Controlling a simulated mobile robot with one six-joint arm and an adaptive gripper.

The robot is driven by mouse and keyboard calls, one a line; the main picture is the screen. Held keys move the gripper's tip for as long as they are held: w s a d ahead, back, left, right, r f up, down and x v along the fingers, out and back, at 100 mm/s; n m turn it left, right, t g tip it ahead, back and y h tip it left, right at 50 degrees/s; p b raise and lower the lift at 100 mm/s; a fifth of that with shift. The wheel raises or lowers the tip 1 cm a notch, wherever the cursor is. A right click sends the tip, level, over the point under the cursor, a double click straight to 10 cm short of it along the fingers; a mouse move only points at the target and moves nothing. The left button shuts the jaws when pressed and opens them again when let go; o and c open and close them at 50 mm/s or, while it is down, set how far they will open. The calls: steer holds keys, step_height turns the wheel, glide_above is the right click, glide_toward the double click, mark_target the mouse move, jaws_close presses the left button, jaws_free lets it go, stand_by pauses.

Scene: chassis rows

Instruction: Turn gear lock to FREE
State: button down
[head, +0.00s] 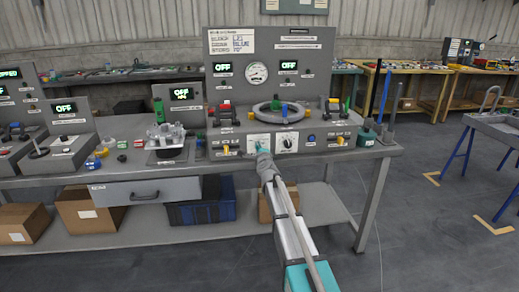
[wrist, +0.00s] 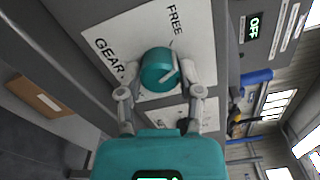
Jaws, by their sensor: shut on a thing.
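The gear lock is a round teal knob (wrist: 160,66) on a white label plate (wrist: 110,28) in the wrist view. The plate reads GEAR at the lower left and FREE at the upper right. My gripper (wrist: 161,82) has one finger on each side of the knob and is shut on it. The mark on the knob is not clear enough to tell its setting. In the head view my gripper (head: 264,154) is at the bench's front panel, and my arm hides part of the panel. The knob is small there.
A black dial (head: 289,143) is just right of the gear lock. Yellow handles (head: 226,149) are to either side. A grey ring (head: 280,112) lies on the bench above. A drawer (head: 145,192) is below left.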

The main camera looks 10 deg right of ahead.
steer(key=shift+n, duration=1.7)
steer(key=shift+c, duration=1.3)
jaws_free()
steer(key=shift+s, duration=0.1)
steer(key=s, duration=1.1)
steer(key=shift+s, duration=0.4)
